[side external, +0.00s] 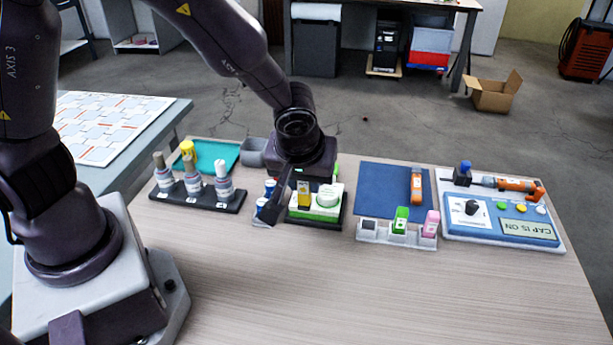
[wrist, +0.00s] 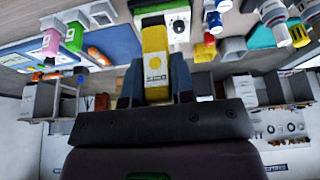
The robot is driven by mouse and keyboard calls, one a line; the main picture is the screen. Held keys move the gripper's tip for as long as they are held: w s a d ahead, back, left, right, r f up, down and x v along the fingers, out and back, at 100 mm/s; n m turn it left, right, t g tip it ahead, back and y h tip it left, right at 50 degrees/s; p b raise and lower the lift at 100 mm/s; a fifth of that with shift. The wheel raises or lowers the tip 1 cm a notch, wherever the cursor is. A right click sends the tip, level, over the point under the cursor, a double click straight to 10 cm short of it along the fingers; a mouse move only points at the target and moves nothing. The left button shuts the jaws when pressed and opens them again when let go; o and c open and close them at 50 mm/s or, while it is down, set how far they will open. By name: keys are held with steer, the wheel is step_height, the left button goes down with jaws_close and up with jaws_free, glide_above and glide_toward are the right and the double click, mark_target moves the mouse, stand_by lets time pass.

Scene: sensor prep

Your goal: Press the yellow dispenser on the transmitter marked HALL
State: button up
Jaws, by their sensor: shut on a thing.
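A yellow dispenser (wrist: 154,50) is held between the two fingers of my gripper (wrist: 156,85) in the wrist view. Its small label is too blurred to read for sure. No HALL mark is legible in either view.
A rack (side external: 205,200) of several bottles stands left, with a teal mat (side external: 222,153) behind. A pale holder (side external: 385,236) with green and pink blocks sits right, before a blue mat (side external: 380,187) with an orange piece. A blue panel (side external: 500,226) reads "CAP IS ON". The table's front is clear.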

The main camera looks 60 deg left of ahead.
steer(key=w+a+f+n, duration=0.1)
steer(key=a, duration=0.4)
steer(key=m, duration=0.1)
glide_above(334, 185)
step_height(334, 185, down, 2)
steer(key=shift+f, duration=2)
steer(key=shift+f, duration=1)
stand_by(1.1)
steer(key=shift+r, duration=0.1)
step_height(334, 185, up, 8)
stand_by(0.8)
stand_by(0.6)
